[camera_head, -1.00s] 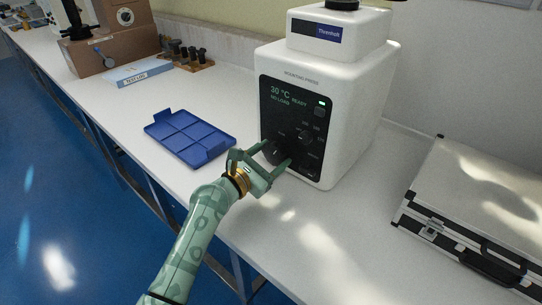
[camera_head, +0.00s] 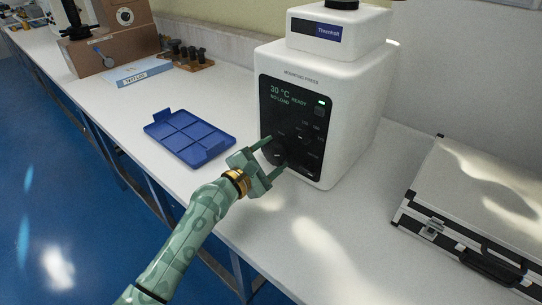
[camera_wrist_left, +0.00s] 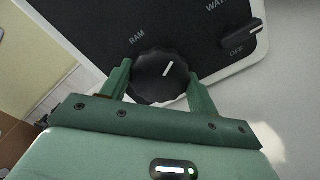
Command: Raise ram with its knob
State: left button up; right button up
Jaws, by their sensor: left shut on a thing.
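The white mounting press (camera_head: 350,85) stands on the bench with a black front panel reading 30 °C, READY and NO LOAD. Its ram knob (camera_wrist_left: 152,88) is black and ribbed, under the word RAM, and its white pointer mark tilts up to the right in the left wrist view. My left gripper (camera_head: 276,152) is shut on this knob, one finger on each side; the fingers (camera_wrist_left: 160,80) also show in the left wrist view. In the head view the knob (camera_head: 275,154) is partly hidden between the fingers. My right gripper is not in view.
A smaller knob with an OFF mark (camera_wrist_left: 242,35) sits right of the ram knob. A blue divided tray (camera_head: 190,137) lies left of the press and a silver case (camera_head: 480,205) lies right. Bench in front of the press is clear.

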pick_arm(q)
jog(key=shift+f, duration=0.15)
jog(key=o, duration=1)
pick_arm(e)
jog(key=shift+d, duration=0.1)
pick_arm(q)
jog(key=v, duration=0.2)
jog(key=p+v, duration=0.1)
jog(key=v, duration=0.2)
jog(key=p+v, duration=0.1)
jog(key=v, duration=0.1)
jog(key=shift+s+a+r, duration=0.25)
jog(key=v, duration=0.3)
jog(key=p+v, duration=0.1)
jog(key=v, duration=0.3)
jog(key=shift+s+a+f, duration=0.1)
jog(key=shift+s+f, duration=0.1)
jog(key=shift+s, duration=0.05)
jog(key=shift+s+a, duration=0.4)
jog(key=shift+s, duration=0.1)
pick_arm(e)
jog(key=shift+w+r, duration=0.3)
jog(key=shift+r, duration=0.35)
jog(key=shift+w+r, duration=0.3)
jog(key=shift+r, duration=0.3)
